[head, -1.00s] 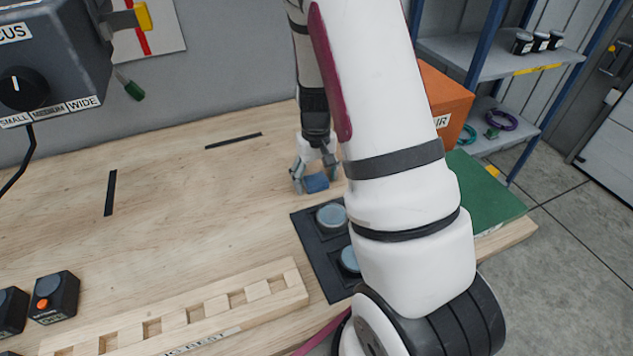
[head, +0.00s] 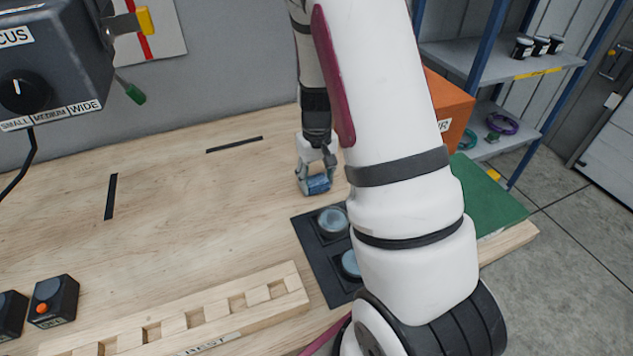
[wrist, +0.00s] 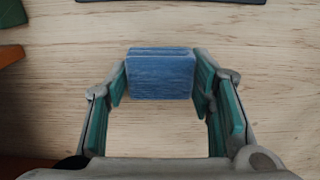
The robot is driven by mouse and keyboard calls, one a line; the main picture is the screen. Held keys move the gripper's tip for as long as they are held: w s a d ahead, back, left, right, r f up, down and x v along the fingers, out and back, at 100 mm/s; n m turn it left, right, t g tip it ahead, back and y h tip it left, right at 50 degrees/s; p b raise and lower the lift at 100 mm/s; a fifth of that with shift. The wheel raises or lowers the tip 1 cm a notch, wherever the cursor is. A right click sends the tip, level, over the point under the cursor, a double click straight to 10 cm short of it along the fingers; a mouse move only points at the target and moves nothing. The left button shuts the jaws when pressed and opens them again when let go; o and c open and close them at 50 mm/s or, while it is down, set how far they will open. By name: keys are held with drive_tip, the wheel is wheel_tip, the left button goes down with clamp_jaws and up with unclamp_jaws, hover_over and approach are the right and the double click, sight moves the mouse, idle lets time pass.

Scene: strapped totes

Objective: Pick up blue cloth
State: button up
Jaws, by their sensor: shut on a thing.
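The blue cloth (head: 318,184) is a small folded block on the wooden table, behind the black plate with round grey-blue lenses. In the wrist view the cloth (wrist: 161,74) sits between the fingertips, with a green-padded finger against each side. My gripper (head: 317,182) is shut on it, reaching down from above; it also shows in the wrist view (wrist: 160,82). I cannot tell whether the cloth touches the table or is just above it.
The black plate (head: 309,230) lies just in front of the cloth. An orange box (head: 450,105) and a green mat (head: 490,200) are at right, partly behind my arm. A slotted wooden rest (head: 215,310) is at front.

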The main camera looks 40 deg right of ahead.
wheel_tip(320, 180, up, 2)
drive_tip(key=shift+w+r, duration=0.1)
drive_tip(key=shift+s+a+r, duration=0.2)
drive_tip(key=shift+s, duration=0.55)
drive_tip(key=s+a, duration=0.1)
drive_tip(key=s, duration=0.3)
drive_tip(key=s+a, duration=0.1)
drive_tip(key=s, duration=0.3)
drive_tip(key=s+a+r, duration=0.1)
drive_tip(key=s, duration=0.3)
drive_tip(key=shift+s+a+r, duration=0.1)
drive_tip(key=shift+a, duration=0.15)
drive_tip(key=shift+s+a+r+p, duration=0.1)
drive_tip(key=shift+s+a+p, duration=0.05)
drive_tip(key=shift+s+p, duration=0.3)
drive_tip(key=shift+s+a+p, duration=0.15)
drive_tip(key=shift+s+p, duration=0.1)
drive_tip(key=shift+s, duration=0.25)
drive_tip(key=o, duration=0.4)
drive_tip(key=c, duration=0.5)
